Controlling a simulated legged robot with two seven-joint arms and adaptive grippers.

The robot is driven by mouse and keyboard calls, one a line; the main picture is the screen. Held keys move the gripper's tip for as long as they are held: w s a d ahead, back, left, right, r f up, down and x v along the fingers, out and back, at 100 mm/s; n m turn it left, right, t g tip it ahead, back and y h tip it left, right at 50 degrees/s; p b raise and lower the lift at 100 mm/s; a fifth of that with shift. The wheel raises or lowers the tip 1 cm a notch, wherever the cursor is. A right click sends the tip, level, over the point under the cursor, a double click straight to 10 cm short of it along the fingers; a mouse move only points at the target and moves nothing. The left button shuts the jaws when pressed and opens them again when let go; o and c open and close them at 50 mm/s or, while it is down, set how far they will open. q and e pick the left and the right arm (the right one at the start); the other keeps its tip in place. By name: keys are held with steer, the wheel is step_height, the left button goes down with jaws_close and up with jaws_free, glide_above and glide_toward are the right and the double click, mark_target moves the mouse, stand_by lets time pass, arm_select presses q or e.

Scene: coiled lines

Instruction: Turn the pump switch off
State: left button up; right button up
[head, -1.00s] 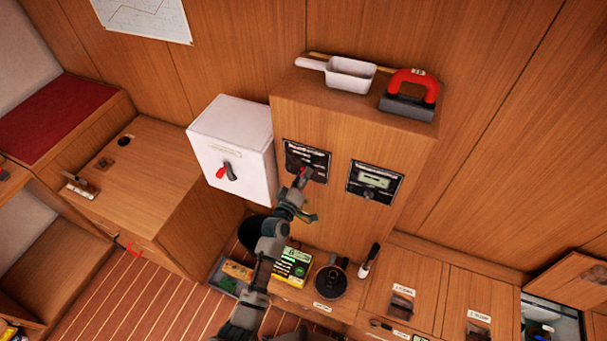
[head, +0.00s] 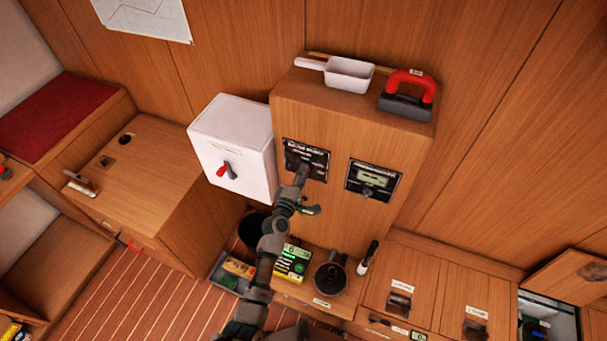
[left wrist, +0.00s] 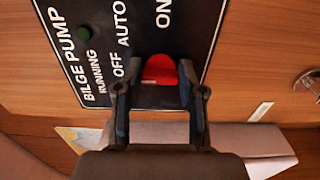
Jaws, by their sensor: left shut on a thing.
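The bilge pump panel (head: 307,158) is a black plate on the front of the wooden cabinet. In the left wrist view the panel (left wrist: 88,82) carries the words OFF, AUTO and ON and a dark green lamp beside RUNNING. The red switch lever (left wrist: 160,69) sits between the fingers of my left gripper (left wrist: 160,92), which is shut on it. In the head view my left gripper (head: 302,173) is at the panel's lower part and hides most of the lever. I cannot tell which label the lever points to. My right gripper is not in view.
A second black panel with a display (head: 374,180) is to the right. A white box (head: 232,145) with a red-and-black handle stands to the left. A white scoop (head: 349,75) and a red-handled tool (head: 408,95) lie on the cabinet top. A black pot (head: 330,278) is below.

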arm_select(q)
steer(key=shift+a+f, duration=0.1)
steer(key=shift+f, duration=0.15)
steer(key=o, duration=1.1)
steer(key=shift+c, duration=0.2)
steer(key=shift+o, duration=0.5)
steer(key=shift+w, duration=0.1)
steer(key=shift+r, duration=0.1)
steer(key=v, duration=1.2)
